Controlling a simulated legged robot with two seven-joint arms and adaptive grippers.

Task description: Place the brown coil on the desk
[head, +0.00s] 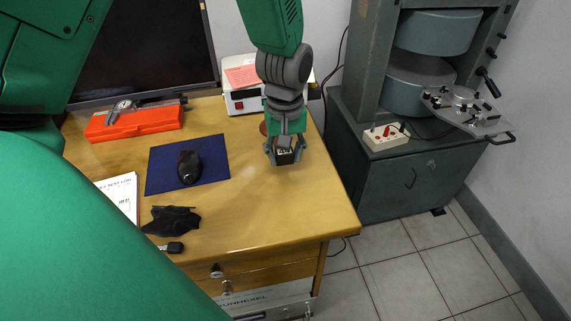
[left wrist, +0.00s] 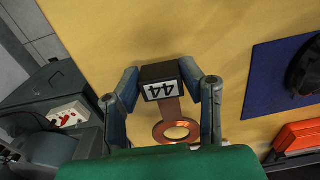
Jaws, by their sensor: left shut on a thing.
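The brown coil (left wrist: 157,133) is a flat copper ring joined by a strip to a dark block with a white label reading 44. My left gripper (left wrist: 160,80) is shut on the block, one finger on each side. In the head view my left gripper (head: 285,152) points down over the right part of the wooden desk (head: 270,215), with the dark block between its fingers. Only a small brown edge of the coil (head: 263,128) shows there, beside the gripper. I cannot tell whether the coil touches the desk. My right gripper is not in view.
A blue mat (head: 215,175) with a black mouse (head: 188,168) lies left of the gripper. An orange case (head: 135,125), a white box (head: 245,100) and a black glove-like thing (head: 172,220) are on the desk. Bare desk lies in front of the gripper. A grey machine (head: 400,190) stands right.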

